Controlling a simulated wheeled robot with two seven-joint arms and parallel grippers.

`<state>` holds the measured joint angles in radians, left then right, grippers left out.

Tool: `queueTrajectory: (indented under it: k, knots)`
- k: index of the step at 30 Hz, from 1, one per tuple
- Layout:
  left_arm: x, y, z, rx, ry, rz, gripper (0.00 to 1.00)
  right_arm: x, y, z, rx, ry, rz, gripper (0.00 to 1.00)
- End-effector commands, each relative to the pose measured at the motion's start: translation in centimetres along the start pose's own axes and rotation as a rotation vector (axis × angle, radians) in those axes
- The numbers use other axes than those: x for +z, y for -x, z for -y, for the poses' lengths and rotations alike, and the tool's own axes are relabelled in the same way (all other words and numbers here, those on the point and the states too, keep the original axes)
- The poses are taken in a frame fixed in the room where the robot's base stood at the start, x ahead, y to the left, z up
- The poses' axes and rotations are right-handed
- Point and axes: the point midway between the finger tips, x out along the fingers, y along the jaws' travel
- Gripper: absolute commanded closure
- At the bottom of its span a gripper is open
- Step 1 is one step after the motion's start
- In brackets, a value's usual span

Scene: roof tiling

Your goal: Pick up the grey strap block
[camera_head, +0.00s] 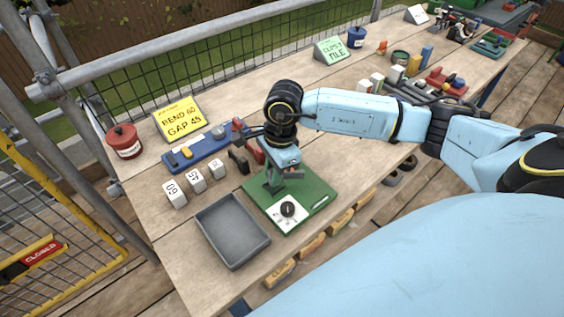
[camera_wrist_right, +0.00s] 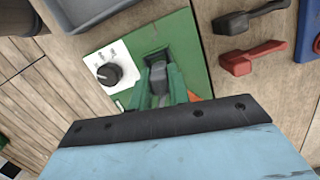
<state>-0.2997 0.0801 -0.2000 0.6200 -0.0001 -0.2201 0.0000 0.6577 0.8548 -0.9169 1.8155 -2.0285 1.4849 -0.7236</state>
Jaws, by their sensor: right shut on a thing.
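My right gripper (camera_head: 278,180) reaches down over the green board (camera_head: 318,188), which carries a white plate with a black dial (camera_head: 288,209). In the right wrist view, the right gripper (camera_wrist_right: 158,88) is shut on a grey piece, which I take to be the grey strap block (camera_wrist_right: 157,76). Green uprights stand close on both sides of the block. A dark recess in the board shows just beyond it. Whether the block is clear of the board cannot be told. My left gripper is not in view.
An empty grey tray (camera_head: 207,234) lies beside the board. White numbered blocks (camera_head: 174,193), a blue rack (camera_head: 205,151), a black tool (camera_wrist_right: 250,17) and a red one (camera_wrist_right: 252,57) are close by. A red pot (camera_head: 123,142) and yellow sign (camera_head: 178,120) stand farther left.

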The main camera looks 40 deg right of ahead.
Motion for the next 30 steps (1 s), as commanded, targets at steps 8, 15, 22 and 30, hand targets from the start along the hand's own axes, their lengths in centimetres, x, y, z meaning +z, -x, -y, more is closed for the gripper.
queueTrajectory:
  k: [8,15,22,30]
  knots:
    - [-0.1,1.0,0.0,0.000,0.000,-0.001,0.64,0.2,1.6,0.0,-0.001,0.000,0.000,0.97]
    - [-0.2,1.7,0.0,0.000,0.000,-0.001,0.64,0.4,2.7,0.0,-0.001,0.000,0.000,0.97]
    - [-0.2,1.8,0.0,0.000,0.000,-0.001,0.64,0.4,2.9,0.0,0.000,0.000,0.000,0.97]
    - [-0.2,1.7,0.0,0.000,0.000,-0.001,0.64,0.4,2.9,0.0,0.000,0.000,0.000,0.97]
